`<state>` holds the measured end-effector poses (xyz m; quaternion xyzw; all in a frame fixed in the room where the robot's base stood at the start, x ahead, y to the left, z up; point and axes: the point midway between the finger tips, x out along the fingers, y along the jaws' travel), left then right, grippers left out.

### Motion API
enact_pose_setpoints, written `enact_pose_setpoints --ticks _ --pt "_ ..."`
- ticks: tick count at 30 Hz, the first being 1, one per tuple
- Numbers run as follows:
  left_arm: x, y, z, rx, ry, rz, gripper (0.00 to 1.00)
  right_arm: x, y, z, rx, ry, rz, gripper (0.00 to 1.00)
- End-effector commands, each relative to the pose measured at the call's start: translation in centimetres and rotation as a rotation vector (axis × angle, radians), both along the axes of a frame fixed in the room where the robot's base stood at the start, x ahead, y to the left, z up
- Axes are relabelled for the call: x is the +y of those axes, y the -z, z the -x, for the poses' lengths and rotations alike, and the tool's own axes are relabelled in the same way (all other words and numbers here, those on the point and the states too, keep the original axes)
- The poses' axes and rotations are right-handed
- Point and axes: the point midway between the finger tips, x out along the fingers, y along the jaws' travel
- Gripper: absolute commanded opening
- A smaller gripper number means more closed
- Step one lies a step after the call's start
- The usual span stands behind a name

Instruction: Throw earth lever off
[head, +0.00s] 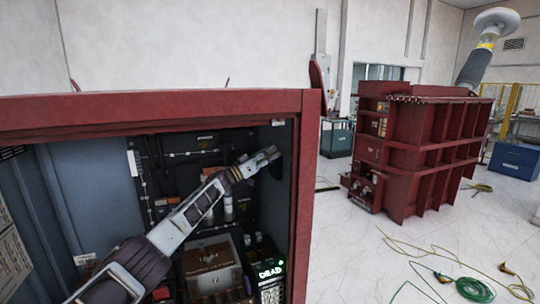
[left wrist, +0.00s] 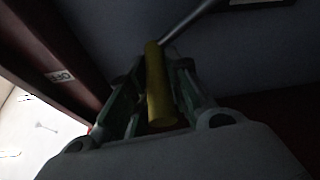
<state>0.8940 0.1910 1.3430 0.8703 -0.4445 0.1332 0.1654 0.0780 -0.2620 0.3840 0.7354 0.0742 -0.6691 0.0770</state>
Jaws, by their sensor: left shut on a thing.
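The earth lever (left wrist: 158,95) shows in the left wrist view as a yellow cylindrical grip on a thin grey rod. The rod runs up and to the right from the grip. My left gripper (head: 271,157) is inside the red cabinet, close to its right inner wall. Its fingers are closed on the yellow grip, one on each side. In the head view I cannot make out the lever at the gripper. A small white label reading OFF (left wrist: 60,76) is on the dark red frame, left of the grip. My right gripper is not in view.
The red cabinet (head: 150,108) is open at the front, and its frame surrounds my left arm. Inside are dark panels, a brown box (head: 210,262) and a keypad device reading DEAD (head: 269,278). A red transformer (head: 425,150) stands at right. Cables (head: 475,288) lie on the floor.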

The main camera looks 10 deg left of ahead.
Motion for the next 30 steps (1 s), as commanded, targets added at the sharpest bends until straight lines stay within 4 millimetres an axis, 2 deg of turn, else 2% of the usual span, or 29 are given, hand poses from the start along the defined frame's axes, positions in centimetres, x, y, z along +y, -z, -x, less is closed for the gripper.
enact_pose_setpoints --ticks 1,6,19,30 --pt "0.2 0.1 -0.1 0.002 -0.006 -0.001 0.2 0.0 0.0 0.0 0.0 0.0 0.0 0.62" --pt "0.2 0.1 -0.1 0.002 -0.005 -0.001 0.41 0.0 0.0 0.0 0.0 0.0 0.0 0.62" --pt "0.2 0.2 0.0 0.002 -0.003 -0.001 0.41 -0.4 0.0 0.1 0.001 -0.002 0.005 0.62" --pt "1.5 0.9 0.9 0.001 -0.003 -0.001 0.41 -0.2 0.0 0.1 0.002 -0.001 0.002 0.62"
